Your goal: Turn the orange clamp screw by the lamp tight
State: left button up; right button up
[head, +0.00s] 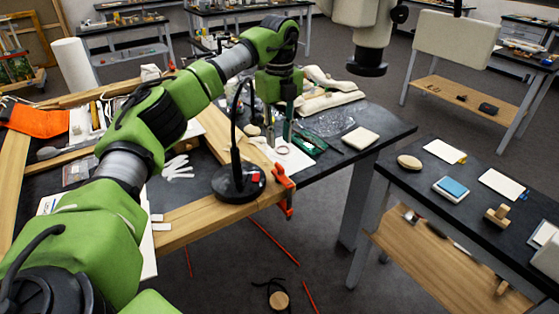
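The orange clamp (283,182) grips the right edge of the wooden frame, just right of the lamp. Its lower part with the screw hangs below the frame edge. The black lamp (232,187) stands on the frame with a round base and a curved neck. My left gripper (279,128) points down over the table, behind the clamp and above it in the picture. It is apart from the clamp. Its fingers are small and dark among the clutter, so their opening is unclear.
A green circuit board (308,144), a clear plastic bag (328,121) and a pale block (360,138) lie right of my gripper. White gloves (177,168) lie left of the lamp. A second dark table (420,180) stands at right, with open floor between the tables.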

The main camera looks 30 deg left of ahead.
aim_at(279, 165)
pick_arm(q)
notch_tip(279, 165, down, 9)
jog(key=shift+p, duration=0.6)
grip_shut()
